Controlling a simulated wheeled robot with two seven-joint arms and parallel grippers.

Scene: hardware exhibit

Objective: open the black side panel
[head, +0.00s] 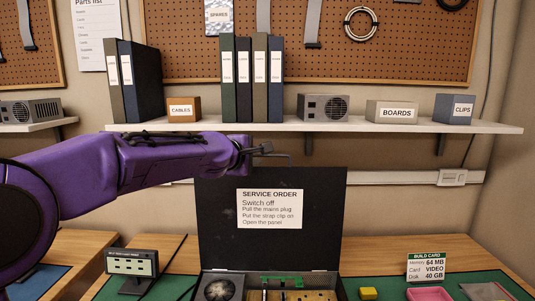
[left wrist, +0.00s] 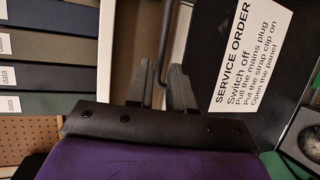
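The black side panel (head: 320,200) stands upright at the back of an open computer case (head: 222,270), with a white service-order label (head: 270,209) on it. The panel also shows at the right in the left wrist view (left wrist: 205,50). My left gripper (head: 262,149) is at the panel's top edge, beside a thin grey bar handle (left wrist: 166,40). In the left wrist view its two fingers (left wrist: 164,90) stand apart, with the bar end between them; contact cannot be told. My right gripper is not in view.
A shelf (head: 350,126) with binders and boxes runs behind my left arm. A small display (head: 132,263) stands left of the case.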

